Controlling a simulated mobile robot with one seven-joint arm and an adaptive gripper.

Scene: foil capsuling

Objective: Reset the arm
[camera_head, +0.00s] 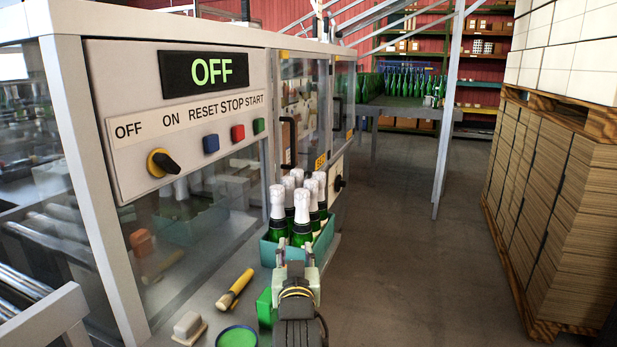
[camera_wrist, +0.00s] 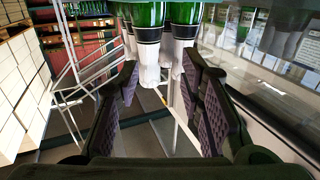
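My gripper (camera_head: 296,255) is in front of a teal crate (camera_head: 324,238) at the machine's front. The crate holds several green bottles (camera_head: 302,229) with white foil tops, standing upright. In the wrist view, which looks upside down, the two padded fingers of my gripper (camera_wrist: 163,88) are spread apart. Foil-topped bottles (camera_wrist: 148,50) show beyond and partly between the fingers. I see nothing clamped in the fingers. I cannot tell whether a finger touches a bottle.
The capsuling machine's panel (camera_head: 180,110) reads OFF, with a black-and-yellow knob (camera_head: 162,162) and three buttons. A wooden-handled tool (camera_head: 235,288), a green-filled dish (camera_head: 237,337) and a green block (camera_head: 265,308) lie on the ledge. Stacked cartons (camera_head: 560,200) stand right; the floor between is clear.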

